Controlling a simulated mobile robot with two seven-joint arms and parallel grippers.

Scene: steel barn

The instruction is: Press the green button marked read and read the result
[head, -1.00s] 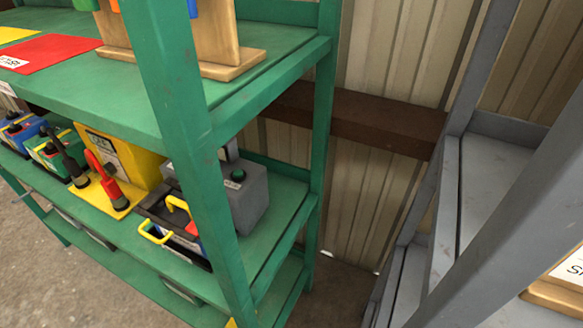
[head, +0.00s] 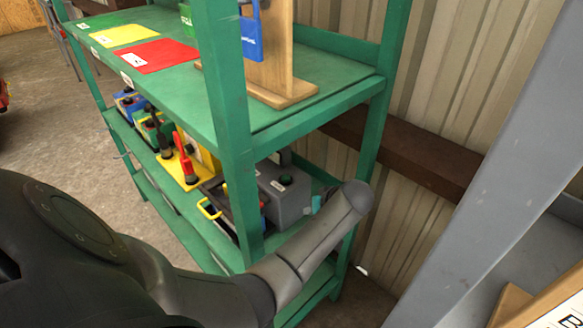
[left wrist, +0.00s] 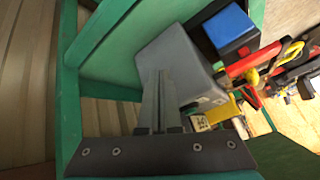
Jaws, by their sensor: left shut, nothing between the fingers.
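The grey box (head: 285,190) stands on the middle shelf of the green rack. My left arm reaches across the front to the right end of the rack. In the left wrist view, my left gripper (left wrist: 160,75) is shut and empty, its fingers in front of the grey box (left wrist: 178,52). I cannot tell whether they touch it. No readable result shows. My right gripper is not in view.
Left of the box are a tray with a yellow handle (head: 207,208), a yellow unit with a red-handled tool (head: 185,165), and blue and green cases. A green rack post (head: 228,100) stands in front. A grey rack (head: 500,170) stands close on the right.

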